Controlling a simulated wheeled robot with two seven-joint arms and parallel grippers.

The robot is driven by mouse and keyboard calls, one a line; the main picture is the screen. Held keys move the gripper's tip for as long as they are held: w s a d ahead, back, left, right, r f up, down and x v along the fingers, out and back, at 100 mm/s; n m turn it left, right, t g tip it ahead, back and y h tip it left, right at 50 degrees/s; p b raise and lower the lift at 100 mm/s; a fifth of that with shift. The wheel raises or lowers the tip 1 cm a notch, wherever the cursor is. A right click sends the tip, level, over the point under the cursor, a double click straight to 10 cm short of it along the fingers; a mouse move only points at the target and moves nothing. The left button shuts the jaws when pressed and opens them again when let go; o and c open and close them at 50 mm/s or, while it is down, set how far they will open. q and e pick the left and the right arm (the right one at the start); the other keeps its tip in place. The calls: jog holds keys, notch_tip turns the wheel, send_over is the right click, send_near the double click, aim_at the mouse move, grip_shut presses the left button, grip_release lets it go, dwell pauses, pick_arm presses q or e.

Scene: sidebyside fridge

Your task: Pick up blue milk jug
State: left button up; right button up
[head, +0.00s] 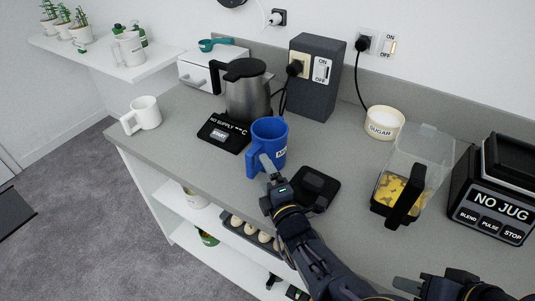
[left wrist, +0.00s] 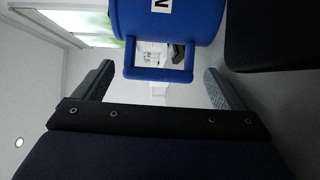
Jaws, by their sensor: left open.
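The blue milk jug (head: 268,135) stands upright on the grey counter, with its handle toward my left gripper (head: 268,167). In the left wrist view, the jug (left wrist: 190,20) is at the top and its rectangular handle lies between the two spread fingers of the left gripper (left wrist: 158,88). The fingers are open, one on each side of the handle, with a visible gap to it. In the head view the gripper covers part of the handle. My right gripper (head: 410,285) is only partly in view at the bottom right, and its jaws cannot be made out.
A steel kettle (head: 247,97) and its black base (head: 223,133) stand behind and left of the jug. A black pad (head: 314,187) lies close to its right. A clear blender jug (head: 422,155), sugar bowl (head: 384,124) and blender base (head: 494,205) stand farther right. A white mug (head: 145,111) is left.

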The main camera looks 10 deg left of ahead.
aim_at(264, 151)
pick_arm(q)
jog(key=p+x, duration=0.1)
jog(key=x, duration=0.4)
jog(key=c, duration=0.9)
